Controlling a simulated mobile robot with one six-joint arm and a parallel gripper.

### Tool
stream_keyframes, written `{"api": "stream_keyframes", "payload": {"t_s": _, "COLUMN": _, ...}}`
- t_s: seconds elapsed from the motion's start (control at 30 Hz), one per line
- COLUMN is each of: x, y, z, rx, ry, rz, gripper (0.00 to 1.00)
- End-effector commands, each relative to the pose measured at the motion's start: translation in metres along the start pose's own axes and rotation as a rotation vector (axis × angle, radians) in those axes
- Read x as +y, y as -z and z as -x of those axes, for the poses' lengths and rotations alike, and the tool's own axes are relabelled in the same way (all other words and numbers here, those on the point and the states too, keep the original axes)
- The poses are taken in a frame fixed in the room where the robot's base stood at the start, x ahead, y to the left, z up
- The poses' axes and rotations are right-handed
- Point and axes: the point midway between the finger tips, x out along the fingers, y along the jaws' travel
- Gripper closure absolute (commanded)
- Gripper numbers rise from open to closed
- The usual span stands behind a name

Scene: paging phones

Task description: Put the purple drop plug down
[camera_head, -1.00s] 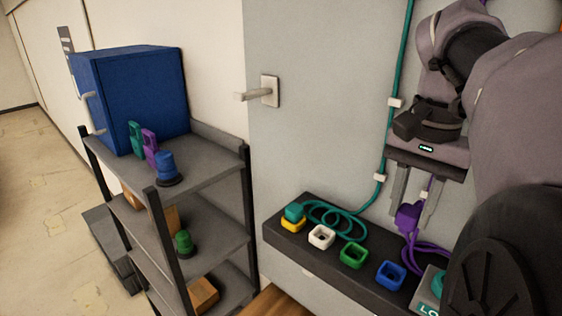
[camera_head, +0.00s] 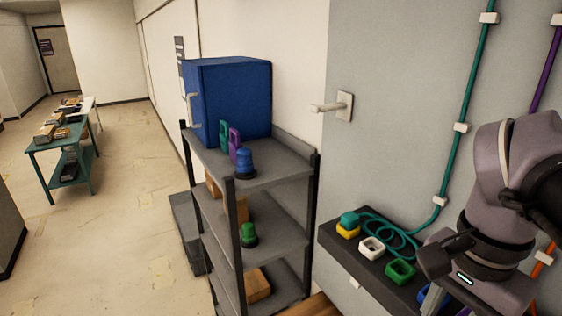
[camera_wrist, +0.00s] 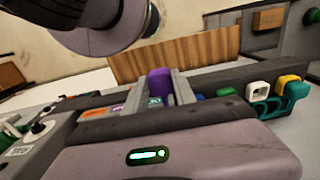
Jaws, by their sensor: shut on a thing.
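The purple drop plug (camera_wrist: 158,84) is between the two grey fingers of my gripper (camera_wrist: 160,76) in the wrist view, and the gripper is shut on it. In the head view my gripper (camera_head: 432,302) is at the lower right, over the dark ledge, and the plug is hidden there. Whether the plug touches the ledge cannot be told.
The dark ledge (camera_head: 338,240) carries yellow (camera_head: 347,231), white (camera_head: 372,248) and green (camera_head: 400,272) sockets; a teal plug (camera_head: 349,219) sits on the yellow one. A grey shelf rack (camera_head: 283,174) with a blue cabinet (camera_head: 235,100) stands left. Open floor lies further left.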

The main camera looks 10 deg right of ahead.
Motion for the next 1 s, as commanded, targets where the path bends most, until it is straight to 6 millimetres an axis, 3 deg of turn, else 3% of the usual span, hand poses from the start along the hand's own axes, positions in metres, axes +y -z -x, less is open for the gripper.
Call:
{"api": "stream_keyframes", "payload": {"t_s": 0.2, "x": -0.033, "y": 0.070, "z": -0.008, "rx": -0.003, "ry": -0.002, "rz": -0.001, "gripper": 1.00}}
{"api": "stream_keyframes", "payload": {"t_s": 0.37, "x": -0.049, "y": 0.102, "z": -0.009, "rx": 0.000, "ry": -0.001, "rz": 0.000, "gripper": 1.00}}
{"api": "stream_keyframes", "payload": {"t_s": 0.5, "x": -0.056, "y": 0.116, "z": -0.011, "rx": 0.000, "ry": -0.001, "rz": 0.001, "gripper": 1.00}}
{"api": "stream_keyframes", "payload": {"t_s": 0.67, "x": -0.056, "y": 0.116, "z": -0.052, "rx": 0.000, "ry": -0.001, "rz": 0.001, "gripper": 1.00}}
{"api": "stream_keyframes", "payload": {"t_s": 1.0, "x": -0.056, "y": 0.115, "z": -0.050, "rx": 0.000, "ry": 0.000, "rz": 0.001, "gripper": 1.00}}
